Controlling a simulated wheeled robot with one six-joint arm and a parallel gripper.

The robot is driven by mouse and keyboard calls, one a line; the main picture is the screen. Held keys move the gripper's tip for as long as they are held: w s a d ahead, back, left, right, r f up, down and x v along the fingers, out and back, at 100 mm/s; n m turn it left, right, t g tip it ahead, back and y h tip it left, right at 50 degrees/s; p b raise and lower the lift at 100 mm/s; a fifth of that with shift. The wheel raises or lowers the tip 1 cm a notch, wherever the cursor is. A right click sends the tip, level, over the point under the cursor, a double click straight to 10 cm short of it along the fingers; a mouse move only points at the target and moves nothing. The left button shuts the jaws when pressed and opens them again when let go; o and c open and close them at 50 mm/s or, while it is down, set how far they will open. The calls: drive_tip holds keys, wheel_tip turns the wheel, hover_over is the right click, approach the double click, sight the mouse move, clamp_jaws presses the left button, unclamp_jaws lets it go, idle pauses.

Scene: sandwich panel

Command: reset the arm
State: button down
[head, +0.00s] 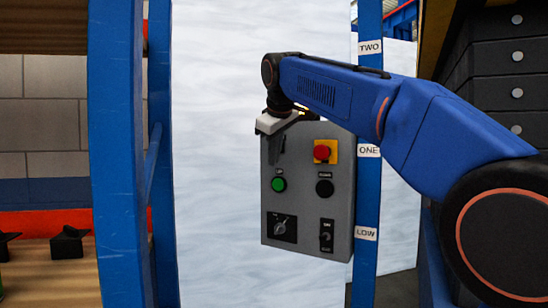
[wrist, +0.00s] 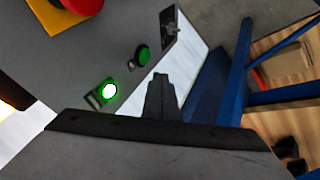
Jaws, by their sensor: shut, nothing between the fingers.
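The grey control panel (head: 340,220) hangs on a blue post at the middle of the head view. It carries a red button (head: 322,152) on a yellow plate, a green button (head: 278,184), a black round button (head: 324,188), a rotary switch (head: 283,227) and a small dark switch (head: 326,236). My gripper (head: 283,145) is at the panel's upper left, above the green button; whether it touches the panel I cannot tell. In the wrist view its dark fingers (wrist: 159,80) are together and empty. That view also shows a lit green light (wrist: 109,90) and a darker green button (wrist: 143,53).
A wooden shelf (head: 50,275) with dark objects (head: 68,243) is at the left. Dark drawers (head: 505,85) stand at the upper right. A pale wall (head: 215,150) lies left of the panel.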

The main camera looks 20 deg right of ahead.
drive_tip(key=s+d+f+m+g, duration=0.1)
drive_tip(key=s+d+f+m, duration=0.2)
drive_tip(key=s+f, duration=1.5)
drive_tip(key=s+d+f+m+g+y, duration=0.1)
drive_tip(key=s+d+f+m, duration=0.2)
drive_tip(key=s+f, duration=1.6)
wheel_tip(320, 180, down, 7)
drive_tip(key=shift+d+r+m+g, duration=0.2)
drive_tip(key=shift+m+g, duration=0.1)
drive_tip(key=shift+m, duration=0.4)
